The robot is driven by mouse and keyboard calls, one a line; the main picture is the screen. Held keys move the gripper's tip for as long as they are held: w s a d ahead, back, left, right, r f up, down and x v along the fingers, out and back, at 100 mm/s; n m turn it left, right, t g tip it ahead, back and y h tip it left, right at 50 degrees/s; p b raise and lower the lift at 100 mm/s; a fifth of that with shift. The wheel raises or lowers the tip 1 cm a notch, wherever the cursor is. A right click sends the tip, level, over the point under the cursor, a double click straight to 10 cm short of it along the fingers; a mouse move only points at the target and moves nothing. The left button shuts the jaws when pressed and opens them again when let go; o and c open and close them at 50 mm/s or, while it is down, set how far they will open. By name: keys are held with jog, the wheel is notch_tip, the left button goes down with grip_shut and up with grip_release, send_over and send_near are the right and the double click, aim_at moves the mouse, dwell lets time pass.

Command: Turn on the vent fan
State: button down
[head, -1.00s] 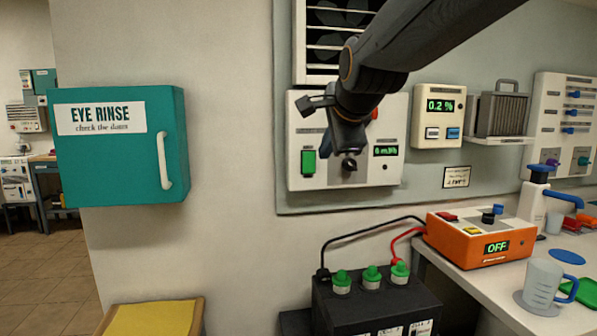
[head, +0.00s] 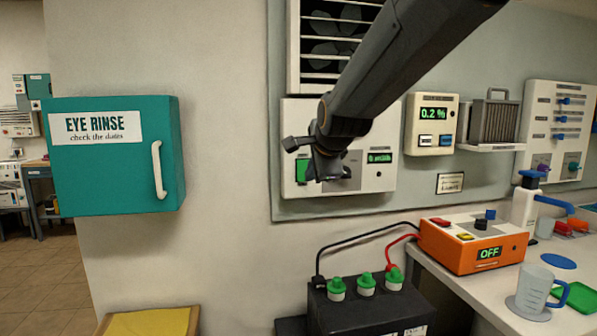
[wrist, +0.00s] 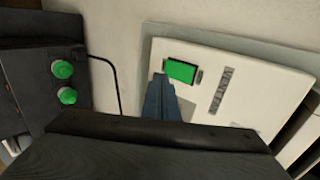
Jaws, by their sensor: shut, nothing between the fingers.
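The vent fan's white control panel (head: 375,178) hangs on the wall below the fan grille (head: 316,48). It carries a green push button (head: 302,169) at left and a small lit green display (head: 380,157) at right. My gripper (head: 326,172) is shut and empty, in front of the panel just right of the button, hiding its middle. In the wrist view the closed fingertips (wrist: 161,80) lie beside the near edge of the green button (wrist: 182,71). I cannot tell whether they touch it. A label that looks like "VENT FAN" (wrist: 221,90) is on the panel.
A teal eye rinse cabinet (head: 116,155) is on the wall at left. A black battery (head: 370,308) with green caps stands below the panel, cabled to an orange box (head: 474,243) reading OFF. A 0.2 % meter (head: 432,124) hangs at right.

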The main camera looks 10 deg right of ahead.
aim_at(303, 171)
jog(key=w, duration=0.2)
jog(key=w+f+p, duration=0.1)
jog(key=w, duration=0.2)
jog(key=shift+f, duration=0.1)
jog(key=shift+w, duration=0.1)
jog(key=shift+f, duration=0.1)
dwell(0.4)
jog(key=shift+w, duration=0.1)
jog(key=shift+r+p, duration=0.5)
jog(key=shift+r, duration=0.45)
